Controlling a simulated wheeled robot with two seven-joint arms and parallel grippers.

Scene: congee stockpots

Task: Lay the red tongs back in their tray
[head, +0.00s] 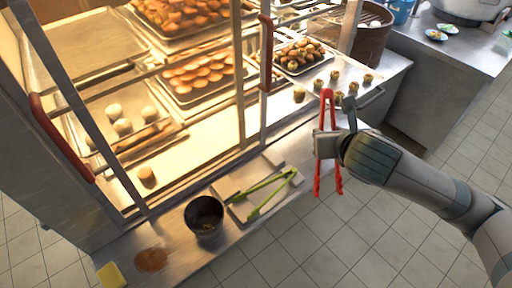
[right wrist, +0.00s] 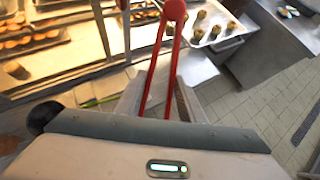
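The red tongs (head: 327,108) are in my right gripper (head: 324,144), which is shut on them. They hang in the air just beyond the counter's front edge, their two arms pointing down. In the right wrist view the red tongs (right wrist: 157,67) run up between the two fingers (right wrist: 160,100), with the round end at the top. A shallow metal tray (head: 235,208) on the counter, left of my right gripper, holds green tongs (head: 266,194). A bare part of a flat metal tray (head: 247,172) shows behind the green tongs. My left gripper is not in view.
A dark cup (head: 204,217) stands left of the green tongs. A brown stain (head: 151,259) and a yellow sponge (head: 111,275) lie at the counter's left. The glass-fronted cabinet with red handles (head: 266,53) stands behind. A pastry tray (head: 352,72) is behind my right gripper.

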